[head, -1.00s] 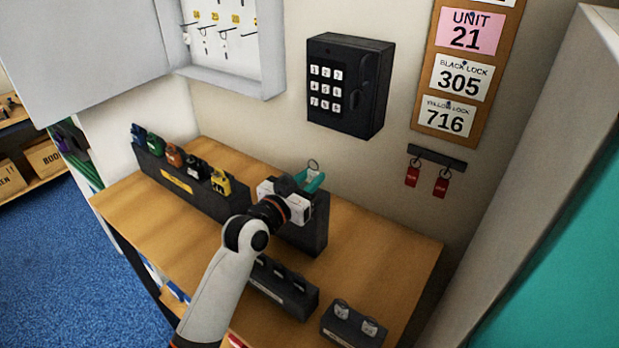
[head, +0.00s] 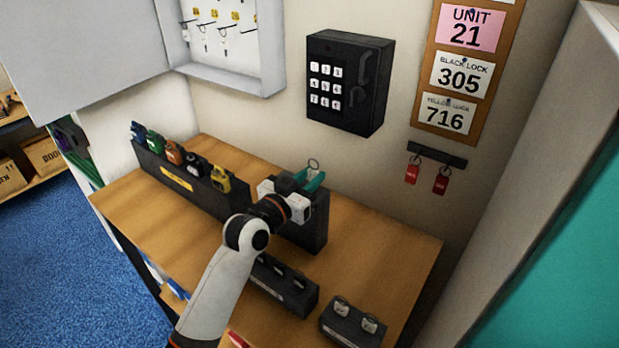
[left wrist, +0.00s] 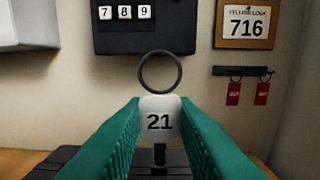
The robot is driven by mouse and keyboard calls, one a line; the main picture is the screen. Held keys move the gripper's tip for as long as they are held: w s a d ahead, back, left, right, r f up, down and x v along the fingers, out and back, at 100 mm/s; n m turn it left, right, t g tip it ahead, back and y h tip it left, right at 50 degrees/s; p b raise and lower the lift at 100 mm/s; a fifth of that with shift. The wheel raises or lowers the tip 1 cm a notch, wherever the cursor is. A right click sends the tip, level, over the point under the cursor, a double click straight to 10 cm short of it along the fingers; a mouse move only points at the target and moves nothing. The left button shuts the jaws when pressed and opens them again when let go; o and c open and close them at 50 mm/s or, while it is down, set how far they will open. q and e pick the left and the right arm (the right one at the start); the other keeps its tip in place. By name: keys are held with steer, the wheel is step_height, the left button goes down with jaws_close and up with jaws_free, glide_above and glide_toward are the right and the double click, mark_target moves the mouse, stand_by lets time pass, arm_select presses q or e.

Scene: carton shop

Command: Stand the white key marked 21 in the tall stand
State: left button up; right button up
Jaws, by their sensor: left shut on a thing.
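The white key marked 21 (left wrist: 160,122) is upright between the teal fingers of my left gripper (left wrist: 160,135) in the left wrist view. Its ring (left wrist: 160,71) stands up above the head of the key. In the head view my left gripper (head: 310,180) is over the tall dark stand (head: 312,228), with the key's ring (head: 313,164) showing above the fingers. The key's lower part reaches down to the dark stand top in the left wrist view (left wrist: 100,162). I cannot tell how deep it sits. My right gripper is not in view.
A dark rack of coloured padlocks (head: 175,177) stands left on the wooden table (head: 385,245). Two low dark holders (head: 283,290) (head: 352,325) stand in front. A black keypad box (head: 350,82) and red tags on hooks (head: 440,184) hang on the wall. The table's right part is clear.

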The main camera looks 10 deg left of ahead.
arm_select(q)
steer(key=shift+f+b, duration=0.7)
steer(key=shift+f, duration=0.75)
stand_by(1.4)
steer(key=o, duration=0.8)
steer(key=shift+o, duration=0.2)
steer(key=shift+s+a, duration=0.1)
steer(key=p+v, duration=0.2)
steer(key=v, duration=0.6)
steer(key=shift+p, duration=0.3)
